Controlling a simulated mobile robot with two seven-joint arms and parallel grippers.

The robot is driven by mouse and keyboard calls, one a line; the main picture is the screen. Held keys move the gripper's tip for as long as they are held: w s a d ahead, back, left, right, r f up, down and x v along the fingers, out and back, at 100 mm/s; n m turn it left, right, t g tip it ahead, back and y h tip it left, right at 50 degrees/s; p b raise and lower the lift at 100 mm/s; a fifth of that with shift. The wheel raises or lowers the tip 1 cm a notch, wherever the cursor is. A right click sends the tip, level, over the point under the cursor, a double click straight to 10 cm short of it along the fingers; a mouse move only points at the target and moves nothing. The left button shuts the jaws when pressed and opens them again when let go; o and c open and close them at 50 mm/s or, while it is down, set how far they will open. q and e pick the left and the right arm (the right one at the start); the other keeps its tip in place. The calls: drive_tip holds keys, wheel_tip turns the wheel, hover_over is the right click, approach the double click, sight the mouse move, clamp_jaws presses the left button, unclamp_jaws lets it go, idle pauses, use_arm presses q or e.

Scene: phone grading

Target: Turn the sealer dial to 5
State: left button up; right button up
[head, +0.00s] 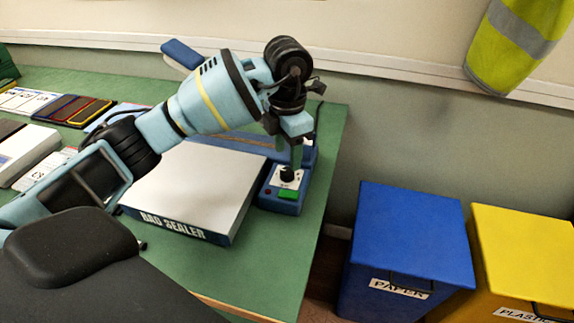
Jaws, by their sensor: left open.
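The bag sealer (190,190) lies on the green table, with a pale top and "BAG SEALER" lettered on its front edge. Its blue control box (284,204) is at the right end, with a white dial plate, a green switch (287,193) and a small red spot. The black sealer dial (287,174) stands on the plate. My left gripper (293,163) points down at the dial, open, with its fingers just above or around it; I cannot tell if they touch. The dial's marks are too small to read. My right gripper is not in view.
Phones (75,110), cards and a white box (25,150) lie at the table's left. A blue paper bin (410,235) and a yellow plastic bin (520,250) stand right of the table. A hi-vis vest (515,45) hangs on the wall. The table's front right is clear.

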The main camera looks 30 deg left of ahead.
sight(287, 171)
use_arm(q)
drive_tip(key=shift+f, duration=2.5)
drive_tip(key=c, duration=1)
drive_tip(key=shift+o, duration=0.2)
